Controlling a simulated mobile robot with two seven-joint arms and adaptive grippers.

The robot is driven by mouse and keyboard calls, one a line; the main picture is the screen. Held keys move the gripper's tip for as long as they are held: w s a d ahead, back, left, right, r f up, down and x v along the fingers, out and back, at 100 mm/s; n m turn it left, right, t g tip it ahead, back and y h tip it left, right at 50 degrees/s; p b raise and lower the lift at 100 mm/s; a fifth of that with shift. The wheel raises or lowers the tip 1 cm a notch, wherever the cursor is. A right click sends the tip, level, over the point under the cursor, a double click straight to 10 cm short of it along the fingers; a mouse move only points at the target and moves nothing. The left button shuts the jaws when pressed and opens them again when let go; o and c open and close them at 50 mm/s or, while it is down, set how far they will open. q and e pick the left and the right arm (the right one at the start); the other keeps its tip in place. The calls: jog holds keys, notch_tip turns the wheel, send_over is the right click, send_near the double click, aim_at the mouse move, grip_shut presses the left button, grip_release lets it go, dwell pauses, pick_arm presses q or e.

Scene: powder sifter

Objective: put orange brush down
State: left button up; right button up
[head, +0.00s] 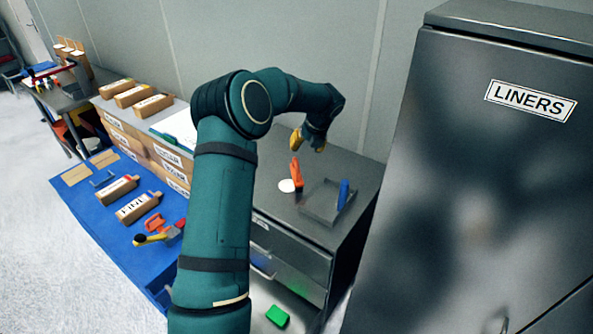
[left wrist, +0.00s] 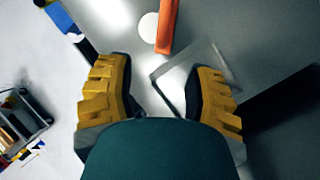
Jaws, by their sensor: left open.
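The orange brush (head: 296,172) stands about upright on the grey cabinet top, beside a white disc (head: 287,186) and the left edge of a shallow grey tray (head: 318,209). My left gripper (head: 312,141) is above and behind it, with empty, parted fingers. In the left wrist view, the yellow fingers (left wrist: 157,92) are wide apart, and the orange brush (left wrist: 166,27) lies beyond them, clear of both. The white disc (left wrist: 149,27) shows next to it. My right gripper is in neither view.
A blue brush (head: 344,193) stands at the tray's right side. A tall LINERS cabinet (head: 450,180) blocks the right. Boxes (head: 150,106) and a blue mat (head: 95,213) with tools lie left. An open drawer (head: 290,301) holds a green item.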

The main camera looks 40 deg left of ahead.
aim_at(298, 166)
pick_arm(q)
jog(key=x, duration=1.3)
jog(key=shift+w+f, duration=0.25)
jog(key=shift+f, duration=0.1)
jog(key=shift+o, duration=0.3)
grip_shut()
